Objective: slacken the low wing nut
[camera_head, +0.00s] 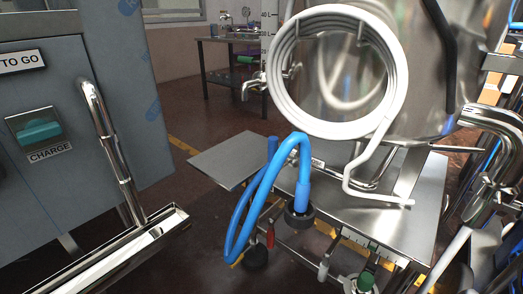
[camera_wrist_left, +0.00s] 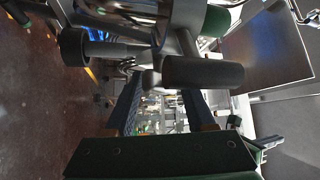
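In the left wrist view my left gripper (camera_wrist_left: 162,100) shows two dark fingers standing apart, with only distant background visible between them. Just past the fingertips is a metal fitting (camera_wrist_left: 157,45) with a thick dark cylindrical grip (camera_wrist_left: 202,72) across it and a black round knob (camera_wrist_left: 75,45) on its left arm. I cannot tell whether this fitting carries the low wing nut; no wing shape is clear. In the head view neither gripper shows. Low on the machine there are a black collar (camera_head: 299,216) under a blue hose (camera_head: 240,220), a red handle (camera_head: 270,238) and a green knob (camera_head: 366,280).
A coiled white hose (camera_head: 395,85) hangs on the steel vessel (camera_head: 425,60). A steel shelf (camera_head: 420,200) lies below it. A grey cabinet (camera_head: 70,110) with a long chrome handle (camera_head: 112,150) stands left. A bench (camera_head: 232,40) stands behind.

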